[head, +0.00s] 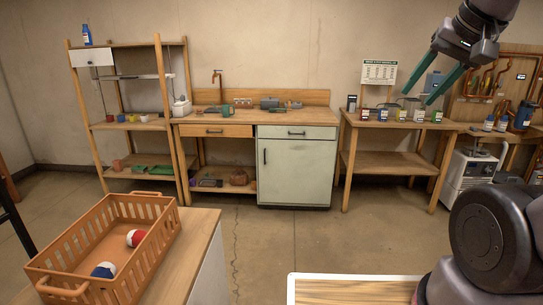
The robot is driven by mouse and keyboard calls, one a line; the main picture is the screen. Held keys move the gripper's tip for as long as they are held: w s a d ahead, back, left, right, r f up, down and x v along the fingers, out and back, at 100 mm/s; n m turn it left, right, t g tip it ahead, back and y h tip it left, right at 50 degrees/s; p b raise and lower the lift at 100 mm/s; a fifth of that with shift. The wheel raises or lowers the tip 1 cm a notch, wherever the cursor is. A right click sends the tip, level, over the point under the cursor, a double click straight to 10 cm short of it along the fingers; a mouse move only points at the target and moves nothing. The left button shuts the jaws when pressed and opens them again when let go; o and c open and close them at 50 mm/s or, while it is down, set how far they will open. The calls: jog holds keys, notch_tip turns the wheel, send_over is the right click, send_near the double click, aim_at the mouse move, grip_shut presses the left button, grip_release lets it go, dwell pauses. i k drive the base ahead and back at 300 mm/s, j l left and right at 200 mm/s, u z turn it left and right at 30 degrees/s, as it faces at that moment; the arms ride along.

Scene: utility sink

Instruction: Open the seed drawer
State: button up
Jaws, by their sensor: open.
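Several drawer fronts are in the head view, and I cannot read a label that tells which is the seed drawer. A small white drawer front (92,58) is high on the left shelf unit. My gripper (420,97) is at upper right, its teal fingers apart and empty, well away from all the drawers.
An orange crate (160,250) with two balls stands on a wooden counter at front left. A side table (385,121) with several small jars stands right of the cabinet. A white-edged board (350,290) is at the bottom. The floor before the cabinet is clear.

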aim_at(236, 131)
jog(key=i, duration=1.05)
jog(key=i+u, duration=0.1)
jog(key=i, duration=0.9)
jog(key=i+j+u, duration=0.1)
jog(key=i+u, duration=0.3)
jog(key=i+l+u, duration=0.1)
jog(key=i+u, duration=0.3)
jog(key=i, duration=0.2)
jog(key=i+l+u, duration=0.25)
jog(key=i+u, duration=0.6)
jog(key=i, duration=0.45)
